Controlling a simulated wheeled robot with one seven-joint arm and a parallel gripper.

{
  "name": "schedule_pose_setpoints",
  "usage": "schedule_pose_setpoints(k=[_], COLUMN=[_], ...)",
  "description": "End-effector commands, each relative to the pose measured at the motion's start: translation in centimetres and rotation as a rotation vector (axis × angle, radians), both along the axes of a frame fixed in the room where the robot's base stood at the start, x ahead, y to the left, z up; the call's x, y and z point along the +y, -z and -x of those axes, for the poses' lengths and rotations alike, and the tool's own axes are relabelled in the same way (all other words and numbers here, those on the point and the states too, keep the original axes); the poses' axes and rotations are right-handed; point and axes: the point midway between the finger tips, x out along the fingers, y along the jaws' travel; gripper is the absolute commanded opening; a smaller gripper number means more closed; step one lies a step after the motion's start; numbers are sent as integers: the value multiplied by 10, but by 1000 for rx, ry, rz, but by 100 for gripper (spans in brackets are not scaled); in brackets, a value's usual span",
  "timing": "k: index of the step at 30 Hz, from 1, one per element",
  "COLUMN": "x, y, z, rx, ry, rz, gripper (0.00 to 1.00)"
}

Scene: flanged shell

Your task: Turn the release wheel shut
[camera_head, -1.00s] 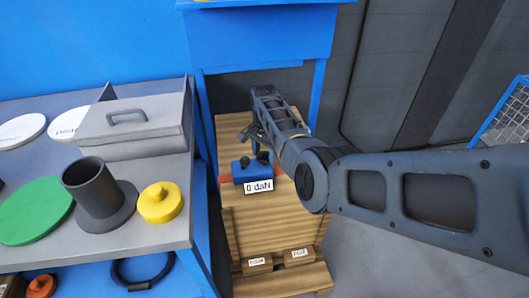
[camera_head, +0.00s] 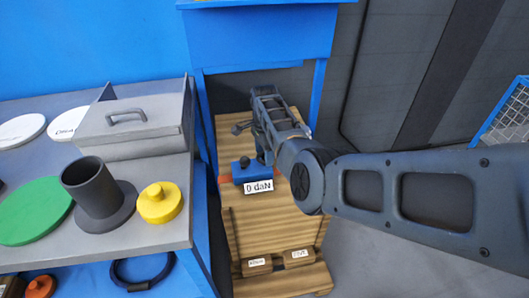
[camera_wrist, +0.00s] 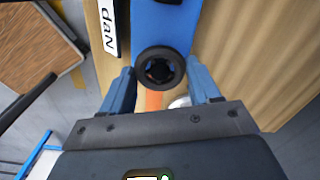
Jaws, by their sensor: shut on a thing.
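A blue tensioner block (camera_head: 240,172) with a white "0 daN" label (camera_head: 258,186) sits on the wooden crate, on an orange strap. The block also shows in the wrist view (camera_wrist: 165,22). The release wheel, a black round wheel (camera_wrist: 160,52), stands on the block. My gripper (camera_wrist: 160,76) is shut on the wheel, one blue finger on each side of it. In the head view my gripper (camera_head: 262,152) reaches down at the block's right end and largely hides the wheel. A second black knob (camera_head: 244,161) shows on the block, left of my gripper.
The wooden crate (camera_head: 235,222) stands under a blue frame (camera_head: 262,40). At left a grey bench holds a lidded box (camera_head: 135,125), a dark cup (camera_head: 92,187), a yellow knob piece (camera_head: 159,204) and a green disc (camera_head: 35,210).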

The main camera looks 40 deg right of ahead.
Motion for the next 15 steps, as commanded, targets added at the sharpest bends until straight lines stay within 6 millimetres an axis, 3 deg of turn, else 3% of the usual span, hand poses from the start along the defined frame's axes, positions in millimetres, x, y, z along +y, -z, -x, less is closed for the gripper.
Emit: schedule_pose_setpoints(k=[7,8,15], x=[0,0,0], y=[0,0,0], z=[0,0,0], rx=[-1,-1,-1], ry=[-1,-1,-1], rz=[1,1,0], gripper=[31,64,86])
